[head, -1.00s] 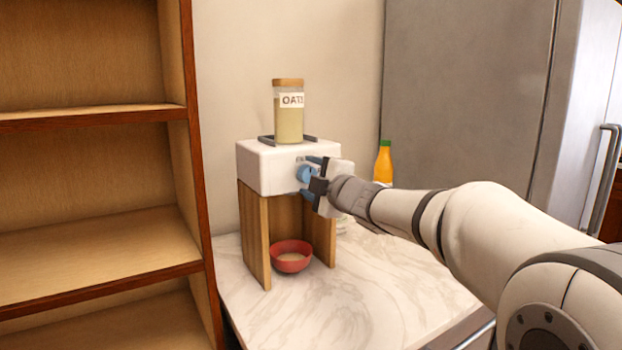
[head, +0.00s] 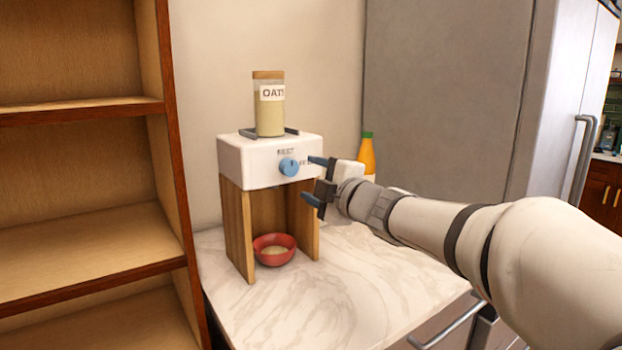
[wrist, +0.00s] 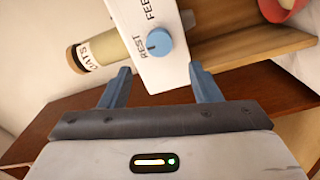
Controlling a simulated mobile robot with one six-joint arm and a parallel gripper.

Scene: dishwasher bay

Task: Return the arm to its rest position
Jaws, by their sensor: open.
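My gripper (head: 316,180) is open and empty, just right of the blue knob (head: 289,167) on the white front of the oats dispenser (head: 240,165). In the wrist view its two blue fingers (wrist: 158,90) are spread, with the knob (wrist: 159,42) beyond them and apart from them. The knob's face has REST and FEED labels, and its dark mark is on the REST side in the wrist view. My arm reaches in from the right of the head view.
An OATS jar (head: 269,105) stands on the dispenser. A red bowl (head: 274,249) with pale contents sits below on the marble counter (head: 345,290). An orange bottle (head: 367,154) is behind my gripper. Shelves (head: 90,200) stand left, a grey fridge (head: 450,90) right.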

